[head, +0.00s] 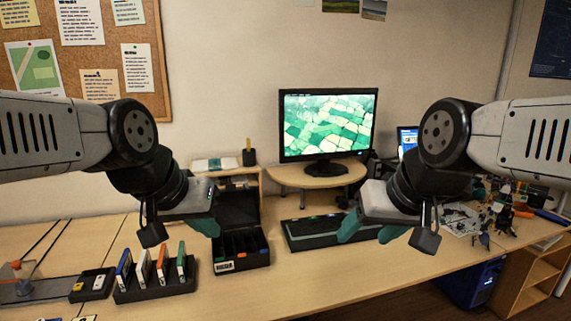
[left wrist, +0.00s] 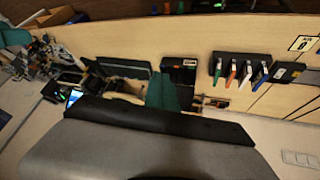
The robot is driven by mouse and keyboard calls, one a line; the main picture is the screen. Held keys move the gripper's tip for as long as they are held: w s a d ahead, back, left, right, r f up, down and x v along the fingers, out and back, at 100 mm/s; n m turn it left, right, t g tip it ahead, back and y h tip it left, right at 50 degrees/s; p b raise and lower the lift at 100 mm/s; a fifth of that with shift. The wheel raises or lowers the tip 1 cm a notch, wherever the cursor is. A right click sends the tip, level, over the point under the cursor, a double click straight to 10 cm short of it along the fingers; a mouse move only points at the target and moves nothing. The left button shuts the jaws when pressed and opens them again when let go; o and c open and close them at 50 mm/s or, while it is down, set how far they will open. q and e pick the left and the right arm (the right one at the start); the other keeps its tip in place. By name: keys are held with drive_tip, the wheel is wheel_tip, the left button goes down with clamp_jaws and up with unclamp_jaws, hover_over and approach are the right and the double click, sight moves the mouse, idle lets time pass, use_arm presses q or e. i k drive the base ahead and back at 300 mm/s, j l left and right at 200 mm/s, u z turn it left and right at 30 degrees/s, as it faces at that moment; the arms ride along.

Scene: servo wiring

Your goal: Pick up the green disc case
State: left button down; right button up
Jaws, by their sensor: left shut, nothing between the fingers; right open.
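The green disc case (head: 181,261) stands upright at the right end of a dark rack (head: 155,290) on the desk. Orange, white-and-red and blue cases stand to its left in the same rack. In the left wrist view the green case (left wrist: 218,68) is at the left end of the row. My left gripper (head: 208,228) has its teal fingers shut and empty, above and to the right of the green case, apart from it. My right gripper (head: 370,232) is open and empty in front of the keyboard, far to the right of the rack.
An open black box (head: 241,265) with colored items inside stands right of the rack. A small black tray (head: 92,285) is left of the rack. Clutter lies at the far right; the desk's front is clear.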

sight(182, 262)
drive_tip(key=u, duration=0.95)
drive_tip(key=i+u, duration=0.35)
drive_tip(key=i, duration=0.2)
